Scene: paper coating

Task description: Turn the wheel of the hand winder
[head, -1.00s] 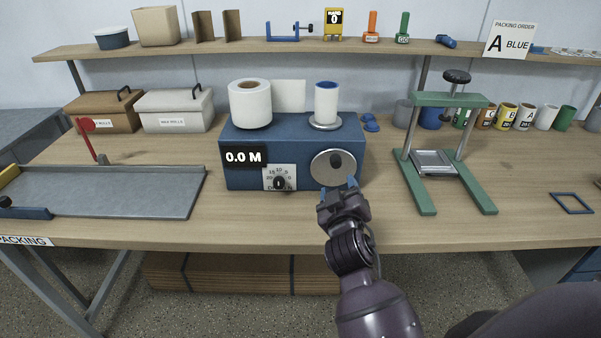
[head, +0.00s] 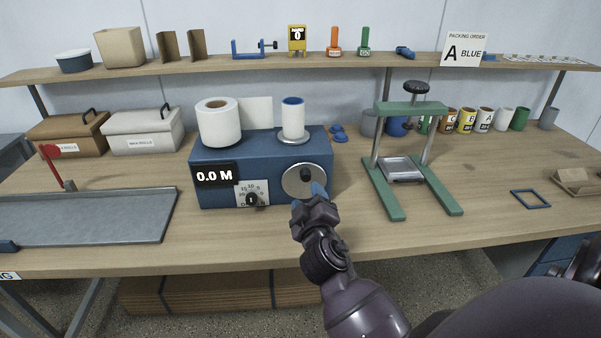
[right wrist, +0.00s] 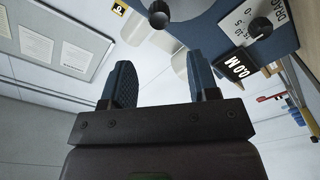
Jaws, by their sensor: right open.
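The hand winder (head: 225,190) is a blue box on the bench, with a display reading 0.0 M and a dial. Its wheel (head: 296,182) is a grey disc with a dark knob (head: 305,175), on the right of the front face. A white roll (head: 218,125) and a blue-cored roll (head: 293,122) stand on top. My right gripper (head: 309,190) is open, its blue fingertips in front of the wheel's lower right. In the right wrist view the open fingers (right wrist: 163,85) hold nothing, and the knob (right wrist: 159,14) shows beyond them. My left gripper is not in view.
A green press frame (head: 408,150) stands to the right of the winder. A grey cutting board (head: 90,218) with a red-handled lever lies to the left. Lidded boxes (head: 145,133) stand behind it. A shelf (head: 200,70) runs along the back. The bench front is mostly clear.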

